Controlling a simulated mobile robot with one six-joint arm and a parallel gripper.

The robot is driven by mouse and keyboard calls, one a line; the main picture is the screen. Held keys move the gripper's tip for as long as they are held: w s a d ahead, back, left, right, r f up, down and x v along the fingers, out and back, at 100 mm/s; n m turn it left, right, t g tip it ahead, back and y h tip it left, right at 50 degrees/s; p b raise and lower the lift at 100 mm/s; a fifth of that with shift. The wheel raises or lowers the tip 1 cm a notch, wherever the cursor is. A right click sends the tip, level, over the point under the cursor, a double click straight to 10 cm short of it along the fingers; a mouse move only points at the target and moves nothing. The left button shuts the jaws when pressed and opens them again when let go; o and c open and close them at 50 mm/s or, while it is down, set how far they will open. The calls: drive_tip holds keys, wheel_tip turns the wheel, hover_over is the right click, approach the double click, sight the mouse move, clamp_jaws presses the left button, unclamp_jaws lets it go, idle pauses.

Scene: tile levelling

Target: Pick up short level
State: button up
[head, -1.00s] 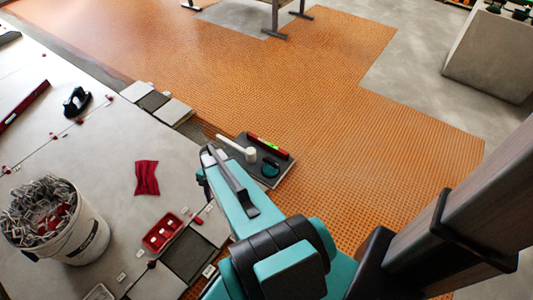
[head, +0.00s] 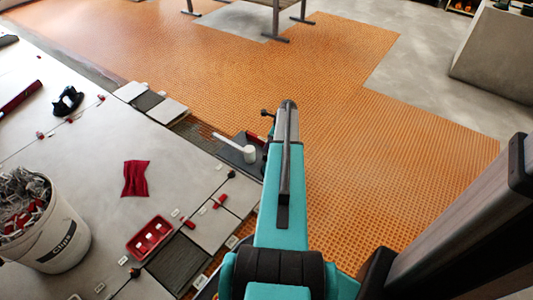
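The short level, red with a green vial, lies on the dark board (head: 228,153) in the earlier head view. Now my arm covers most or all of that spot; a small red sliver beside the arm may be its end, but I cannot be sure. A white-headed mallet (head: 249,155) lies on the same board, just left of my arm. My arm reaches forward over the board's right side. My gripper is hidden behind the arm's far end, so its fingers and any contact with the level do not show.
A longer red level (head: 20,98) lies at the far left. A white bucket of clips (head: 58,235), a red tray (head: 150,237) and a red cloth (head: 135,178) are on the grey tiles. The orange mat (head: 370,150) to the right is clear.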

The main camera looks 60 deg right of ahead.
drive_tip(key=s+d+m+b, duration=0.2)
drive_tip(key=s+d+m, duration=0.1)
drive_tip(key=d, duration=0.5)
drive_tip(key=shift+s+d+r+t+h, duration=0.15)
drive_tip(key=shift+s+d+t+h, duration=0.2)
drive_tip(key=shift+s, duration=0.25)
drive_tip(key=shift+a, duration=0.1)
drive_tip(key=shift+b+x, duration=1.8)
drive_tip(key=shift+x, duration=2.55)
